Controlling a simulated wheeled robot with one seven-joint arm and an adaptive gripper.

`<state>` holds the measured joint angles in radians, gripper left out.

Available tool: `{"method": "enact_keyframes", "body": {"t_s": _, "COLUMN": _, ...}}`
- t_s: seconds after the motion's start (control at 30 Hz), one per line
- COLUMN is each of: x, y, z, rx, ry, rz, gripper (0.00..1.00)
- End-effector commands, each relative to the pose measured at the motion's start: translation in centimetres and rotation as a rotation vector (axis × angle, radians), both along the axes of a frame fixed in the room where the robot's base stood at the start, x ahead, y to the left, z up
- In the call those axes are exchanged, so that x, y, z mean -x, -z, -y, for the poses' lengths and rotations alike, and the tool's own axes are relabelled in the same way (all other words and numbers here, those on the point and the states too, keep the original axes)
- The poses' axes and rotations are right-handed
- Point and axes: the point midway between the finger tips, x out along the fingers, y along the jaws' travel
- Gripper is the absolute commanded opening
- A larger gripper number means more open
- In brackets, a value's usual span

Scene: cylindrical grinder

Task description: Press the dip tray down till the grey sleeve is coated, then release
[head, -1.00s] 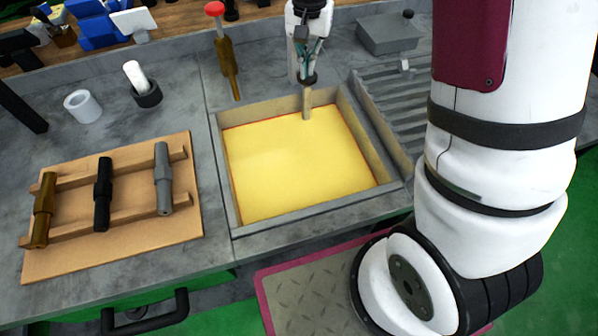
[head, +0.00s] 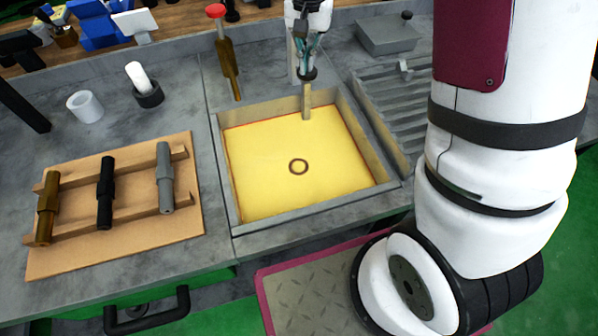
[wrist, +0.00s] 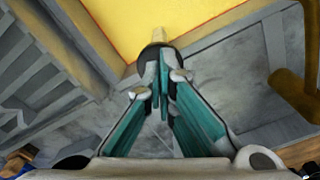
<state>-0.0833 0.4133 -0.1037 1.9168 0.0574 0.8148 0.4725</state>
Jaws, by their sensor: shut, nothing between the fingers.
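The dip tray (head: 230,190) is a square trough with tan inner walls, filled with yellow. A short tan post (head: 306,100) with a dark collar (head: 307,74) stands at the tray's back side. My gripper (head: 305,68) is shut and empty, its fingertips right at the collar. The wrist view shows the closed fingertips (wrist: 160,75) at the dark collar and post (wrist: 158,38); whether they touch is unclear.
A grey hollow cylinder (head: 85,106) stands on the bench at left. A wooden rack (head: 120,245) holds brown, black and grey shafts. A ribbed grey drain area (head: 385,95) lies right of the tray. A red-topped brown tool (head: 228,60) is behind the tray.

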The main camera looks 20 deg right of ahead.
Motion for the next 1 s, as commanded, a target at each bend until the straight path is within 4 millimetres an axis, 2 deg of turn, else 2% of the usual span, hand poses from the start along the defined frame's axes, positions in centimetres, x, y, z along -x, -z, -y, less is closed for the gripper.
{"method": "enact_keyframes", "body": {"t_s": 1.0, "x": 0.1, "y": -4.6, "z": 0.0, "rx": 0.0, "ry": 0.0, "rz": -0.001, "gripper": 0.0}}
